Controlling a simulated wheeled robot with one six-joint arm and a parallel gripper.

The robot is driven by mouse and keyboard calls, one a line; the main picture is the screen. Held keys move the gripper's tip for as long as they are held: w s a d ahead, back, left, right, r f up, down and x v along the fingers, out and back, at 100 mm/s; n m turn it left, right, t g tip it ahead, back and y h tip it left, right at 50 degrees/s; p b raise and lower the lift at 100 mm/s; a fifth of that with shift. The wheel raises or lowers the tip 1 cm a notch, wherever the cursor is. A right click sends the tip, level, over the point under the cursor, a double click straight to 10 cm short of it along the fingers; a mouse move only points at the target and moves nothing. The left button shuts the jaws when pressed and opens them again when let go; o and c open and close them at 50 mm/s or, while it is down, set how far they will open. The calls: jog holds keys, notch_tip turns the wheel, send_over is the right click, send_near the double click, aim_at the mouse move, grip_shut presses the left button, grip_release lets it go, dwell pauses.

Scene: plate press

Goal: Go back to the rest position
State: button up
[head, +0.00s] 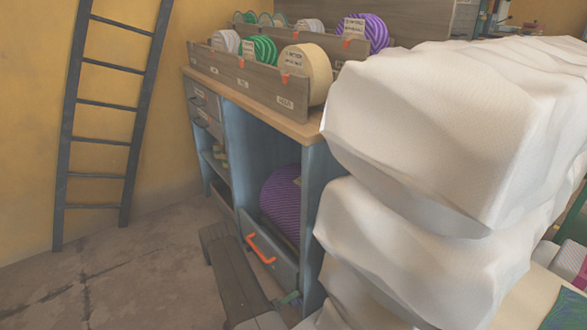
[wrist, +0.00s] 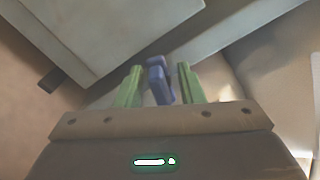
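My gripper (wrist: 158,85) shows in the wrist view with its two green fingers apart. A small blue-purple piece (wrist: 158,78) stands between the fingers, with a narrow gap visible on each side. I cannot tell what this piece belongs to.
Large white wrapped bundles (head: 430,130) fill the right side. A blue-grey cabinet (head: 313,190) has a drawer with an orange handle (head: 260,250) and a purple striped roll (head: 282,205). Wooden bins of rolls stand on top. A ladder (head: 75,130) leans left; floor (head: 130,285) is clear there.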

jog(key=shift+r+m, duration=0.1)
jog(key=shift+m, duration=1.1)
